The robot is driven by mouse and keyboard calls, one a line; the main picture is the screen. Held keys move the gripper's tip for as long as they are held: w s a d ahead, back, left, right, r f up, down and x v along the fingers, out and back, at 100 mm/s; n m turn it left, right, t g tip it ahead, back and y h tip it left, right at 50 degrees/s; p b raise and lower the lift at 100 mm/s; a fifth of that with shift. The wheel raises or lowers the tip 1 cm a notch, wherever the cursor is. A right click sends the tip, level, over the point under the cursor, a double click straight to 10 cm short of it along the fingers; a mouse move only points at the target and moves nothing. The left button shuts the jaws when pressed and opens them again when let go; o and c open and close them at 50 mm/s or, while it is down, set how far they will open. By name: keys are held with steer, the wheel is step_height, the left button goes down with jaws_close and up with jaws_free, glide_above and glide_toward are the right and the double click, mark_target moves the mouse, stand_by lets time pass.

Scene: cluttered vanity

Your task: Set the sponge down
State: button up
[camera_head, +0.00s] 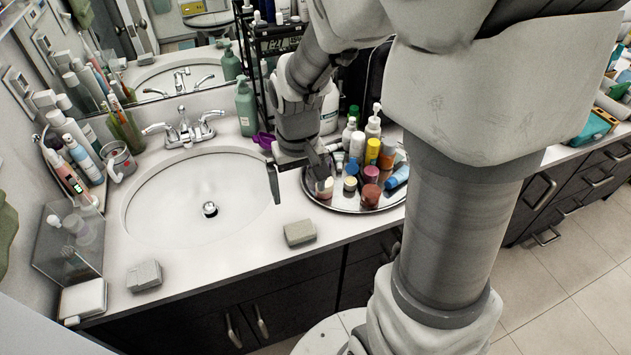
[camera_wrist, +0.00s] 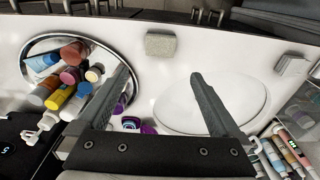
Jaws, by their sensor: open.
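A grey-beige, rough-looking block that looks like the sponge (camera_head: 300,232) lies flat on the counter in front of the sink's right side, near the front edge. In the wrist view the sponge (camera_wrist: 160,44) is at top centre, beyond my fingertips and apart from them. My gripper (camera_head: 300,188) is open and empty above the counter, between the sink and the round tray.
A round metal tray (camera_head: 327,206) crowded with bottles and jars stands right of the sponge. The sink (camera_head: 165,215) is at left. A second grey block (camera_head: 143,276) lies at the counter's front left. Bare counter (camera_head: 225,262) lies between the blocks.

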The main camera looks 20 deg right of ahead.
steer(key=s+r+t, duration=0.4)
steer(key=s+r, duration=0.8)
steer(key=r, duration=0.3)
steer(key=shift+s+r+t, duration=0.2)
steer(key=shift+r+t, duration=0.1)
steer(key=shift+t, duration=0.1)
stand_by(0.4)
